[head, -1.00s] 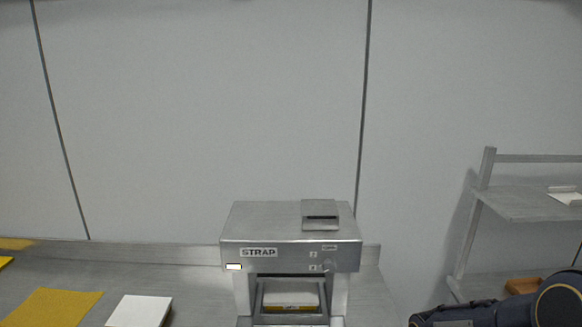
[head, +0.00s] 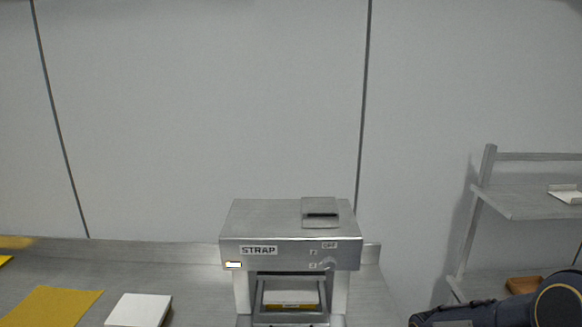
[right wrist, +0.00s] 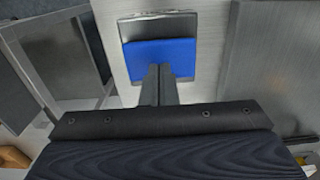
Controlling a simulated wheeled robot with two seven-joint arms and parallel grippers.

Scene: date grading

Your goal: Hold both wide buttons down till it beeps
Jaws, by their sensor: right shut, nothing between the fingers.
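The grey metal strapping machine (head: 290,222), marked STRAP, stands on the bench in the head view. A small lit lamp (head: 233,265) glows on its front at the left. A wide blue button (right wrist: 162,56) in a metal housing (right wrist: 158,27) shows in the right wrist view. My right gripper (right wrist: 160,70) is shut and empty, its fingertips overlapping the lower part of the blue button. I cannot tell whether they touch it or whether it is pressed down. The second wide button is not visible. My left gripper is out of view.
A white block (head: 139,310) and a yellow sheet (head: 48,306) lie on the bench left of the machine. A grey shelf rack (head: 530,203) stands at the right, holding a white tray (head: 566,195) and a brown item (head: 524,284) lower down.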

